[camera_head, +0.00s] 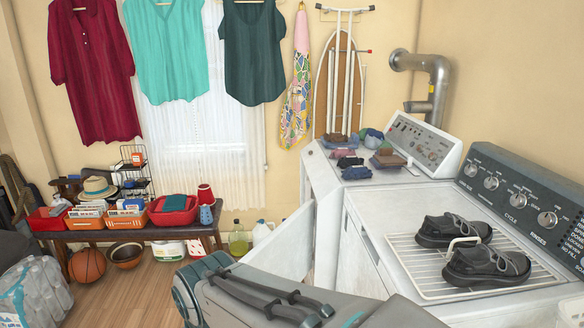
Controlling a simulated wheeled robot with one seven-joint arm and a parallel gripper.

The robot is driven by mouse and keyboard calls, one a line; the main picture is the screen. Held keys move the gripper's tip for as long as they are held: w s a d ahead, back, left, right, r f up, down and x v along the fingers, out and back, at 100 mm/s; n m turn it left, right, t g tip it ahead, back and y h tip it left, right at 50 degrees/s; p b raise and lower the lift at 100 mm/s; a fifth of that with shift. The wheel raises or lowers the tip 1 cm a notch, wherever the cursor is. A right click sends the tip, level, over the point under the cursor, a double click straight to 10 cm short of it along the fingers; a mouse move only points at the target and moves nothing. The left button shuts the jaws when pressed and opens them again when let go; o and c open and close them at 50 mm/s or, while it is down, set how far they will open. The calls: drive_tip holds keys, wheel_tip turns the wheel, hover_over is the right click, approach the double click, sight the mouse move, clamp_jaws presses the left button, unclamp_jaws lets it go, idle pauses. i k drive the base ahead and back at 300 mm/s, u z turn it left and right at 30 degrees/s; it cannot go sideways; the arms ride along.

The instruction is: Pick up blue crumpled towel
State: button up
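A small blue crumpled cloth (357,173) lies at the front edge of the far white machine's top. It looks like the blue towel, though it is small in view. A dark cloth (349,162) and a dark red cloth (343,153) lie just behind it. My arm crosses the bottom of the view, well in front of and below the cloths. My gripper cannot be seen.
Black shoes stand on a white rack (428,284) on the nearer machine. A bench (140,235) with red bins stands at left.

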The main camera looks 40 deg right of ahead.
sight(356, 173)
drive_tip(key=z, duration=0.05)
drive_tip(key=i, duration=1.85)
drive_tip(key=z, duration=0.85)
drive_tip(key=i, duration=1.3)
drive_tip(key=z, duration=1.55)
drive_tip(key=i, duration=0.65)
drive_tip(key=z, duration=0.5)
